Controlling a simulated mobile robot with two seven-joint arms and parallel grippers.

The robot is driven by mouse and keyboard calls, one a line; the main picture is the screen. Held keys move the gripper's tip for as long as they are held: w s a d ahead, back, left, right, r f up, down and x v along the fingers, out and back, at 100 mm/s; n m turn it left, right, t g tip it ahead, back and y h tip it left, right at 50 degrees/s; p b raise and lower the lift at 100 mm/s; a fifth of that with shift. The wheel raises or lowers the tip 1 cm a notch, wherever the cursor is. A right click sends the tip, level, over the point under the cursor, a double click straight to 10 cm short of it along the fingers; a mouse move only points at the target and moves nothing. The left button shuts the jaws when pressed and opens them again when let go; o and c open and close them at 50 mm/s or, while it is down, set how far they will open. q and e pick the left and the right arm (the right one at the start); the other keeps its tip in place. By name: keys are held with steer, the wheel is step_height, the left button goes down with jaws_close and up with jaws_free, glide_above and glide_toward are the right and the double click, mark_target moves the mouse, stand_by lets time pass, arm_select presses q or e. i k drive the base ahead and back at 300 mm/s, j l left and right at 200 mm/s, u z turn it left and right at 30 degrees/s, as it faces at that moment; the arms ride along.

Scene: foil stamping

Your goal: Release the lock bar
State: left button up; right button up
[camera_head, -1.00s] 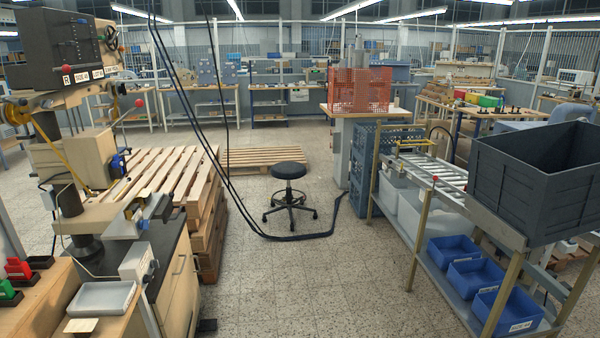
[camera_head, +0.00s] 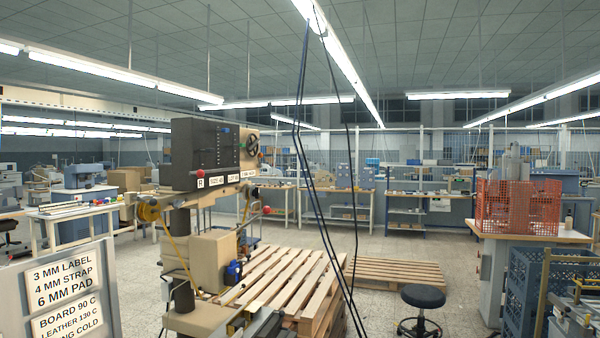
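The foil stamping machine stands left of centre, with a dark control box (camera_head: 205,153) on top and a beige body (camera_head: 213,258) below. Red-knobbed levers (camera_head: 266,210) stick out at its right side, and a dark handwheel (camera_head: 252,142) sits at the top right of the box. The machine's lower part is cut off by the bottom edge of the picture. I cannot pick out a lock bar with certainty. Neither of my grippers is in view.
A sign board (camera_head: 60,300) with printed settings stands at the lower left. Wooden pallets (camera_head: 285,283) lie behind the machine. A black stool (camera_head: 421,297) stands on the floor, and a red mesh guard (camera_head: 517,206) on a bench at right. Dark cables hang mid-picture.

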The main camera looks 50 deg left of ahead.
mark_target(200, 174)
steer(key=z, duration=10.05)
steer(key=i+l+u, duration=0.1)
steer(key=u, duration=0.25)
steer(key=l+u, duration=0.15)
steer(key=u, duration=0.25)
steer(key=i+l+u, duration=0.15)
steer(key=l, duration=0.2)
steer(key=i+l+u, duration=0.15)
steer(key=l, duration=0.2)
steer(key=l+u, duration=0.15)
steer(key=l, duration=0.2)
